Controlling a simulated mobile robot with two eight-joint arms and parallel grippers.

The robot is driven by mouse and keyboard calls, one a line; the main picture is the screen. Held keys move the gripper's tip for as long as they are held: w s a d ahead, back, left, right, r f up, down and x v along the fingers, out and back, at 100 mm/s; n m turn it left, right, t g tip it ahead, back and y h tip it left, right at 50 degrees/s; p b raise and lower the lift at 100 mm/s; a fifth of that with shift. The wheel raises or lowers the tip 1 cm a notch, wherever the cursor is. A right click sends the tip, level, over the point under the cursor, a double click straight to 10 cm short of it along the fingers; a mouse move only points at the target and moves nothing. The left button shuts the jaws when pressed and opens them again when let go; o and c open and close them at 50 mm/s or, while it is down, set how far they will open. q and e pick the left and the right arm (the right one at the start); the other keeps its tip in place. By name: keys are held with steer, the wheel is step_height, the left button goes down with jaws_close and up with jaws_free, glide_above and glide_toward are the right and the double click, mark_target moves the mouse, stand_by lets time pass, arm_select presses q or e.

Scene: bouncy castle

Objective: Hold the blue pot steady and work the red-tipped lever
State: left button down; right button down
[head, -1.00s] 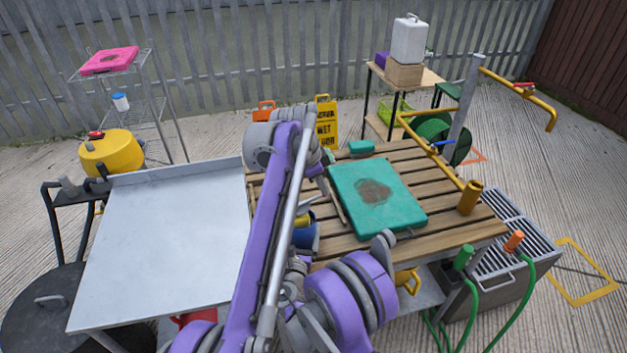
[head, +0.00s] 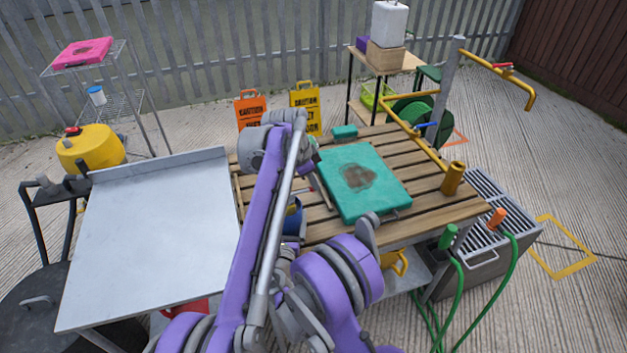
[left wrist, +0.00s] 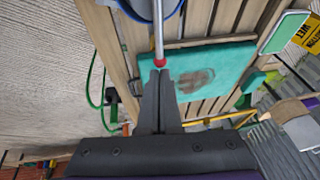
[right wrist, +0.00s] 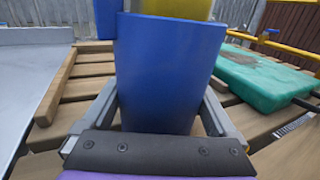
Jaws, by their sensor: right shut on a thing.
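The blue pot (right wrist: 168,70) stands upright over the slatted wooden table, with something yellow showing above its rim. My right gripper (right wrist: 165,125) is shut on the pot, one finger on each side. In the head view the pot (head: 293,222) is partly hidden behind my left arm. In the left wrist view the lever (left wrist: 159,28) is a thin silver rod with a red tip (left wrist: 160,62), running past the pot's edge (left wrist: 140,8). My left gripper (left wrist: 160,76) has its fingers together, right at the red tip. Whether they touch it is unclear.
A teal board (head: 362,182) with a brown stain lies on the table (head: 455,213), right of the pot. A bare metal worktop (head: 150,240) adjoins on the left. A yellow pipe (head: 430,150) with a blue handle runs along the right side. Green hoses (head: 458,300) hang in front.

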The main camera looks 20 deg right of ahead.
arm_select(q)
steer(key=shift+w+a, duration=0.1)
steer(key=v, duration=0.7)
steer(key=shift+r, duration=0.25)
arm_select(e)
jaws_free()
